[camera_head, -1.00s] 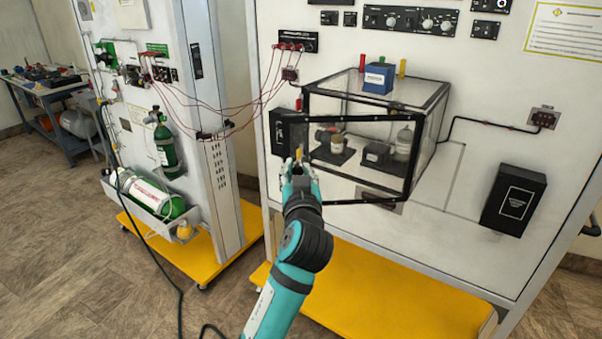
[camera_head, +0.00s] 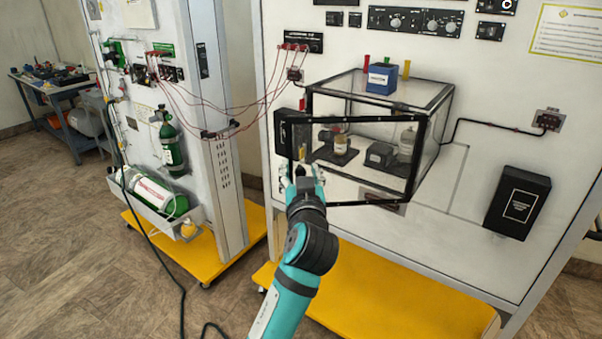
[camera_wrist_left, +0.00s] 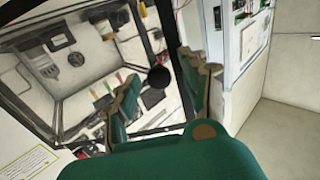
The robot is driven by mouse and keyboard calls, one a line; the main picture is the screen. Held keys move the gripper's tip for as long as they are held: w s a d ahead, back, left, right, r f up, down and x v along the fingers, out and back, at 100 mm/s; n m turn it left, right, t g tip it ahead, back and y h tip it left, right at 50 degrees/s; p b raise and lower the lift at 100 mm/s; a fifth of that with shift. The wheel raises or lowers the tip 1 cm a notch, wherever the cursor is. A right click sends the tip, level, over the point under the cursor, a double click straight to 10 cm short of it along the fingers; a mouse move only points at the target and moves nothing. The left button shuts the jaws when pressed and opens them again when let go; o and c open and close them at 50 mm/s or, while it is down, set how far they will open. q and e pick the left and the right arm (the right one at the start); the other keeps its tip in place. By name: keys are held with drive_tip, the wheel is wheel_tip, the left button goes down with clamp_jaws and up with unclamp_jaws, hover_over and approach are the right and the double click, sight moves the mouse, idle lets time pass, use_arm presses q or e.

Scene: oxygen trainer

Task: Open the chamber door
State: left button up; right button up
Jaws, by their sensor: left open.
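The chamber (camera_head: 441,118) is a clear box with a black frame on the white panel. Its door (camera_head: 360,119), a clear pane in a black frame, stands ajar: its left side is swung out from the box. My left gripper (camera_head: 302,171) is open at the door's lower left corner. In the left wrist view the open fingers (camera_wrist_left: 163,98) stand on either side of a dark round knob (camera_wrist_left: 160,77) beside the door frame (camera_wrist_left: 150,40). I cannot tell whether they touch it. My right gripper is in neither view.
Small devices and a jar (camera_head: 405,143) are inside the chamber. A blue box (camera_head: 381,79) sits on its top. A black box (camera_head: 518,202) is mounted at right. A cylinder cart (camera_head: 228,190) with red cables stands at left. Yellow bases (camera_head: 400,310) lie below.

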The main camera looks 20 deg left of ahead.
sight(300, 122)
use_arm(q)
wheel_tip(300, 122, up, 10)
drive_tip(key=shift+r, duration=0.1)
idle(0.4)
